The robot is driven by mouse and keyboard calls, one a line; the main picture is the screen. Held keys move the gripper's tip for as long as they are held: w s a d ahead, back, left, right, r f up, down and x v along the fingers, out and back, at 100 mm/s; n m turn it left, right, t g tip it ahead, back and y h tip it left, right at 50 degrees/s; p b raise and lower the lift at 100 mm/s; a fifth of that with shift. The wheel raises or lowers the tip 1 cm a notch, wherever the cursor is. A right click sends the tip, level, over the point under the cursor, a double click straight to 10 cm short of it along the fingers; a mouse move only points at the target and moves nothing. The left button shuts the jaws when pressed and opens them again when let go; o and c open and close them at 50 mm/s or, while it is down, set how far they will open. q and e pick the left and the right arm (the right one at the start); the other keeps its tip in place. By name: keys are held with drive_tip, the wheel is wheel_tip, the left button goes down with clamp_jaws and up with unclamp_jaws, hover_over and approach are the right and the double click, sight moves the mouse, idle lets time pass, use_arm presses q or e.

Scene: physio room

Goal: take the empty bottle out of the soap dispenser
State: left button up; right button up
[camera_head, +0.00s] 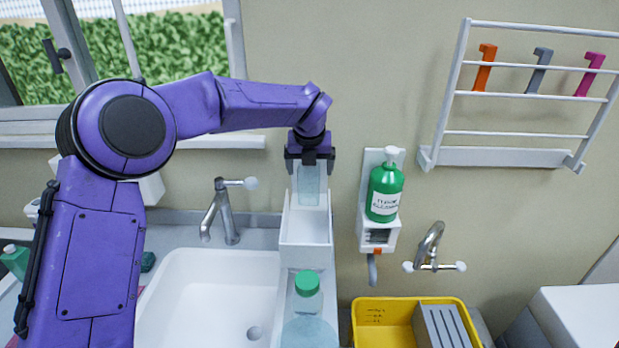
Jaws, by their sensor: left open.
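My left gripper (310,165) points down over the dispenser. Its dark fingers are open, one on each side of the bottle's top; I cannot tell whether they touch it. The gripper hides the bottle's upper end. A second clear bottle (308,328) with a green cap and bluish liquid stands in front of the dispenser. My right gripper is not in view.
A white sink (185,300) with a tap (222,212) lies to the left. A green pump bottle (385,190) hangs in a wall holder (366,232) close on the right. A yellow tray (382,322) holds a grey block. A white rack (500,157) is on the wall.

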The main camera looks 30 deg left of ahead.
use_arm(q)
drive_tip(key=shift+w+a+f, duration=0.1)
drive_tip(key=shift+a+f, duration=0.05)
drive_tip(key=shift+f, duration=0.35)
drive_tip(key=shift+r, duration=0.1)
drive_tip(key=shift+c, duration=1.3)
drive_tip(key=c, duration=0.8)
